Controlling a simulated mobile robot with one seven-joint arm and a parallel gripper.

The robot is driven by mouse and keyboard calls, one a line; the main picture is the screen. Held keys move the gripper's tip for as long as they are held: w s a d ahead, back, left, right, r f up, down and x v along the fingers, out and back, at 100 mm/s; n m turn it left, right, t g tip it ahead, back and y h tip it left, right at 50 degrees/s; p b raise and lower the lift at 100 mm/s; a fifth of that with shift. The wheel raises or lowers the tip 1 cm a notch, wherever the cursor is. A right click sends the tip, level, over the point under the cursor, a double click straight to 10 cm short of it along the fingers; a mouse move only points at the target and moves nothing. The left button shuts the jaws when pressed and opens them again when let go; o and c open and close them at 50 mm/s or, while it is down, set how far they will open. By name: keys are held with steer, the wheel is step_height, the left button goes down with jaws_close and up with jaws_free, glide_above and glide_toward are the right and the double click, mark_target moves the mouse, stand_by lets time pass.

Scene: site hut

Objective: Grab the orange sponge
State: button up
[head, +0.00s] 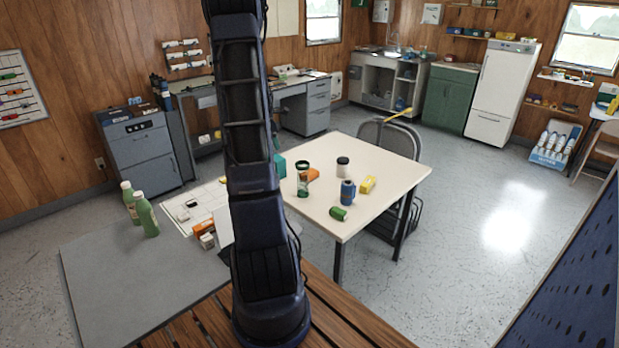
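An orange block that looks like the sponge (313,174) lies on the white table (385,192), towards its left side. A glass jar with a dark lid (303,181) stands in front of it and hides part of it. My arm rises through the middle of the picture and leaves at the top edge. My gripper is out of view, so its state does not show.
On the table are a blue can (348,193), a green can on its side (338,213), a yellow box (368,184) and a dark-lidded jar (343,166). A chair (388,135) stands behind. Green bottles (147,217) stand at left.

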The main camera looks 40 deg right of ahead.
mark_target(310, 172)
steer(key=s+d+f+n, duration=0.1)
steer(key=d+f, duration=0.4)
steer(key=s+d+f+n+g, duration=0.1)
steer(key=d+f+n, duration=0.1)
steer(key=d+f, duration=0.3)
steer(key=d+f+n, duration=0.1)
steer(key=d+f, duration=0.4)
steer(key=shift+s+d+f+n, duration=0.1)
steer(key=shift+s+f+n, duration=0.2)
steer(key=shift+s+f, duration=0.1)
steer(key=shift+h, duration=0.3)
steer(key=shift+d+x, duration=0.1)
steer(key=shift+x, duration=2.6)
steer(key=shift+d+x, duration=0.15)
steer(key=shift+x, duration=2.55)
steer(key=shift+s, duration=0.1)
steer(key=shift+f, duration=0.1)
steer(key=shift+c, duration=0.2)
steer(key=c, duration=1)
